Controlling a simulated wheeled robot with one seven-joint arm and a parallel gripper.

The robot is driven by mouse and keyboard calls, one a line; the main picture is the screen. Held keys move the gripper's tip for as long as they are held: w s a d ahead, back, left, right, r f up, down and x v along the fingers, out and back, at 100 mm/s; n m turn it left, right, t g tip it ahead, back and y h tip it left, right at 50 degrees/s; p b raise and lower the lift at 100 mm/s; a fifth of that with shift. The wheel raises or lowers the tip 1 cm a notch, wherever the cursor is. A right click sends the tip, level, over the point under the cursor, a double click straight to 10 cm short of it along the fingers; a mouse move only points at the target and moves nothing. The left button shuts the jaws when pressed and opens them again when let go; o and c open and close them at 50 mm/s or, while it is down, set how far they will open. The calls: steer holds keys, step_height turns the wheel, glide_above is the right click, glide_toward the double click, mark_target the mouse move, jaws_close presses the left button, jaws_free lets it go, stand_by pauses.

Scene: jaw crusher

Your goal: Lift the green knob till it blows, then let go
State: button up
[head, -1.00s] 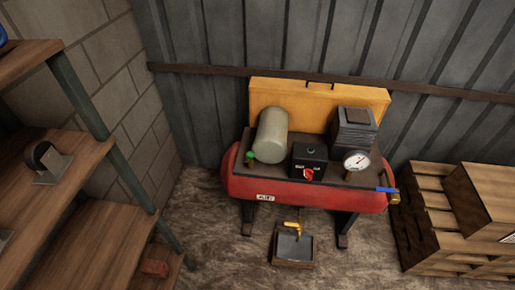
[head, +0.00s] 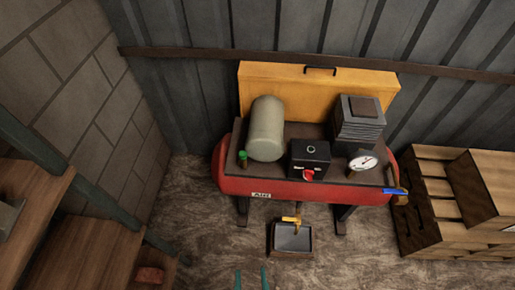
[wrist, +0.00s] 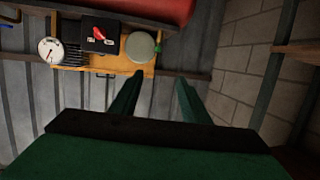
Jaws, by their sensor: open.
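The green knob (head: 243,154) sits on a small fitting at the left end of the red compressor tank (head: 300,192), beside the pale grey cylinder (head: 266,130). My gripper (head: 252,278) shows only as two green fingertips at the bottom edge of the head view, well in front of and below the knob. In the wrist view my gripper (wrist: 158,78) is open, with a gap between its two green fingers and nothing between them. The wrist view is turned over; the knob (wrist: 158,47) shows there small beside the cylinder (wrist: 140,46), beyond the fingers.
A black box with a red switch (head: 308,174), a pressure gauge (head: 363,162) and a blue-handled valve (head: 393,191) are on the compressor. A tray (head: 291,239) lies below a yellow tap. Wooden shelves (head: 70,225) stand left, crates (head: 440,200) right. Floor left of the tank is clear.

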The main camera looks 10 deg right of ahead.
steer(key=w+a+f, duration=0.2)
steer(key=w+f, duration=0.3)
steer(key=w, duration=0.5)
steer(key=m+g+h, duration=0.2)
steer(key=h, duration=0.1)
glide_toward(243, 154)
steer(key=x, duration=0.8)
steer(key=shift+w+f, duration=0.1)
steer(key=shift+w, duration=0.15)
